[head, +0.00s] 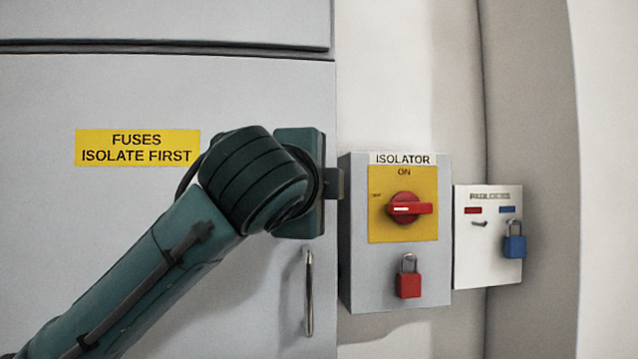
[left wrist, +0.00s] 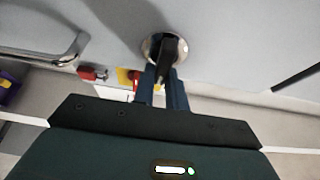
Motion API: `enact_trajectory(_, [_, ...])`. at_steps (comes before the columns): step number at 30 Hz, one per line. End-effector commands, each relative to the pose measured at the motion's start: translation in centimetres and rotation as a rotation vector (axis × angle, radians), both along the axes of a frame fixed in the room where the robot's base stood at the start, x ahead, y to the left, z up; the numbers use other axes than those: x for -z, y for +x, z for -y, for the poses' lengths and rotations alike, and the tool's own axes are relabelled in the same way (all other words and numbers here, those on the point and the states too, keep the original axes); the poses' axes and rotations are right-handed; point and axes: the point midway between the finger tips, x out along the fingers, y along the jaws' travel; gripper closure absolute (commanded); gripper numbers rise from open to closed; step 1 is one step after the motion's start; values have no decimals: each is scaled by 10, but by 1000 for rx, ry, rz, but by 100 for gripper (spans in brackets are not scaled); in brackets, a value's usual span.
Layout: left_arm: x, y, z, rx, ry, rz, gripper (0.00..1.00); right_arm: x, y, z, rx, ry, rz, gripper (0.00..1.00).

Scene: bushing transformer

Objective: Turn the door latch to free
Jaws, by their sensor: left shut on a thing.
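The door latch, a black knob (left wrist: 170,50) on a round silver plate (left wrist: 151,46), shows in the left wrist view on the grey cabinet door (head: 110,240). My left gripper (left wrist: 165,75) is shut on the latch knob, one blue finger on each side of it. The latch's turn angle is hard to tell. In the head view my left wrist covers the latch and the fingers. The yellow label on the door (head: 137,147) reads "FUSES ISOLATE FIRST". My right gripper is in neither view.
A silver door handle (head: 309,292) is below my wrist. To the right is the isolator box (head: 360,285) with a horizontal red switch handle (head: 409,208) and red padlock (head: 408,285). Beyond it, a white padlock board (head: 470,262) holds a blue padlock (head: 514,246).

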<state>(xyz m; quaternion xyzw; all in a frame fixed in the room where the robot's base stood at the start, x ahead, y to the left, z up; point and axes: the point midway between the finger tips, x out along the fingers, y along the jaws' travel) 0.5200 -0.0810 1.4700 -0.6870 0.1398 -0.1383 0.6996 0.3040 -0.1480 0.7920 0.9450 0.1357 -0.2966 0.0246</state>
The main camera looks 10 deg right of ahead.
Motion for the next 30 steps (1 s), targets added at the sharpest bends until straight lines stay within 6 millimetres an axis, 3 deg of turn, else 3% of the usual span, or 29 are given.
enact_trajectory(9, [1, 3, -3, -11, 1, -4, 65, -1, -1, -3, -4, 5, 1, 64])
enact_trajectory(17, [0, -1, -2, -5, -1, 0, 65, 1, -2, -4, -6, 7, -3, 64])
enact_trajectory(23, [2, -26, -13, -5, -2, 3, 65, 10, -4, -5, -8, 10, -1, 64])
enact_trajectory(30, [2, -76, -34, -6, -1, 4, 65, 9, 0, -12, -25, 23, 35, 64])
